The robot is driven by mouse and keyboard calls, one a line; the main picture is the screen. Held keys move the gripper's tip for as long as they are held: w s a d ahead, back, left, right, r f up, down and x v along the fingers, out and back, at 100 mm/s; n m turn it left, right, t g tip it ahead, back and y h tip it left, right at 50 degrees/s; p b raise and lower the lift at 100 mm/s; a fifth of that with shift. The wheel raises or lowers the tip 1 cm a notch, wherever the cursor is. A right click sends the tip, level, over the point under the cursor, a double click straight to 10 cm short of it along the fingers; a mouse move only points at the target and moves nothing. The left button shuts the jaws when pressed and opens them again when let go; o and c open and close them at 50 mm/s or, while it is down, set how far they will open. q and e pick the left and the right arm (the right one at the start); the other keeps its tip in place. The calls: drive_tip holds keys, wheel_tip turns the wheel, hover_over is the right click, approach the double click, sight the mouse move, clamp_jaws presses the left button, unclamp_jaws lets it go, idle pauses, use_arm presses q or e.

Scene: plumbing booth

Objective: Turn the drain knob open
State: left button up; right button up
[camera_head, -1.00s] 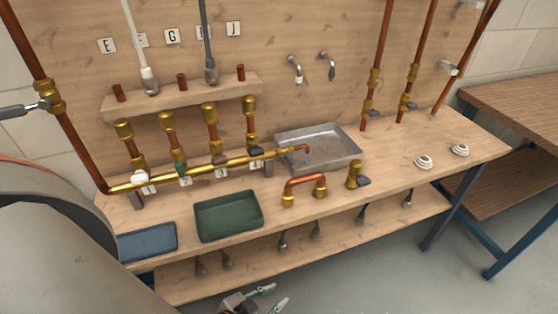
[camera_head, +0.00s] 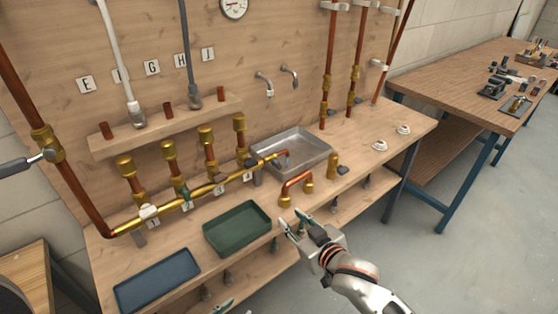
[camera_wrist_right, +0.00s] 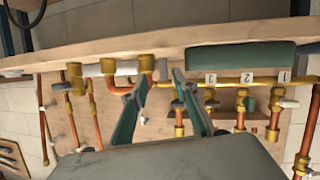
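A brass manifold pipe (camera_head: 190,205) runs along the bench, with valves over number tags. At its right end a small dark knob (camera_head: 251,163) sits just before the copper spout (camera_head: 277,155) over the metal basin (camera_head: 298,150). I take this dark knob for the drain knob, and cannot tell how it is turned. My right gripper (camera_head: 296,221) is open and empty at the bench's front edge, below and in front of the knob. The right wrist view shows its two fingers (camera_wrist_right: 162,76) spread. A grey tip (camera_head: 223,305) at the bottom edge may be my left gripper, mostly hidden.
A copper U-pipe (camera_head: 296,183) and a brass valve (camera_head: 334,165) stand near my right gripper. A green tray (camera_head: 237,247) and a blue tray (camera_head: 157,281) lie along the front edge. Another table (camera_head: 465,80) stands at the right, with clear floor before it.

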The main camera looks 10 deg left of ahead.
drive_tip(key=w+a+r+n, duration=0.2)
drive_tip(key=w+a+r, duration=0.2)
drive_tip(key=w+r, duration=0.1)
drive_tip(key=n, duration=0.1)
approach(278, 163)
drive_tip(key=shift+w+a+f+g+p, duration=0.15)
drive_tip(key=shift+w+a+p, duration=0.05)
drive_tip(key=shift+w, duration=0.2)
drive_tip(key=shift+w+a+f+g+p, duration=0.15)
drive_tip(key=shift+w+a+f+p, duration=0.1)
drive_tip(key=shift+w, duration=0.15)
drive_tip(key=shift+b+x, duration=0.9)
drive_tip(key=shift+x, duration=2.9)
drive_tip(key=shift+a+r, duration=0.1)
drive_tip(key=shift+r, duration=0.1)
drive_tip(key=shift+n, duration=0.3)
clamp_jaws()
